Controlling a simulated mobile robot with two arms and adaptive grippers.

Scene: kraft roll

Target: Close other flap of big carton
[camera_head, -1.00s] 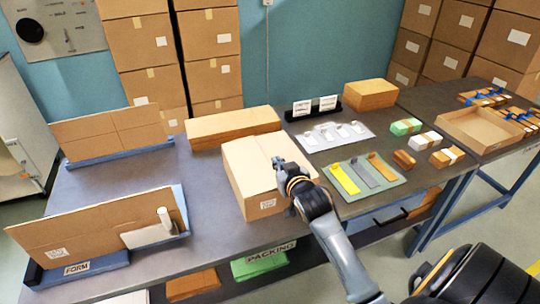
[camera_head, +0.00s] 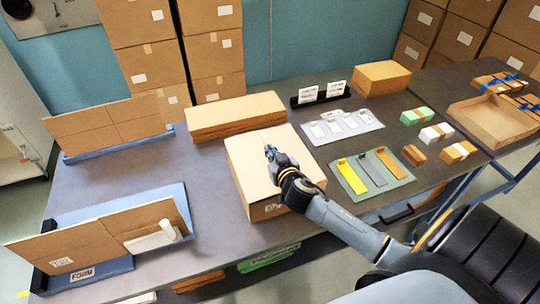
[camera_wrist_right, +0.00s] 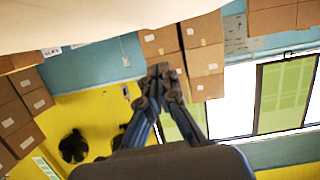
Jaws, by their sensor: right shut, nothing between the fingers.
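The big carton (camera_head: 248,160) stands on the middle of the packing table in the head view. Its top looks flat and covered, with a seam line near the far edge. My right gripper (camera_head: 270,150) is shut and empty, over the carton's top near its middle. I cannot tell whether it touches the top. In the right wrist view the shut fingers (camera_wrist_right: 160,72) show below a pale surface that fills the upper left and is too close to name surely. My left gripper is in neither view.
A long flat carton (camera_head: 235,116) lies behind the big carton. To the right are a tray with white pieces (camera_head: 342,126) and a green mat with coloured strips (camera_head: 398,180). Folded cardboard stands on a blue form (camera_head: 185,192) at left. The table between is clear.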

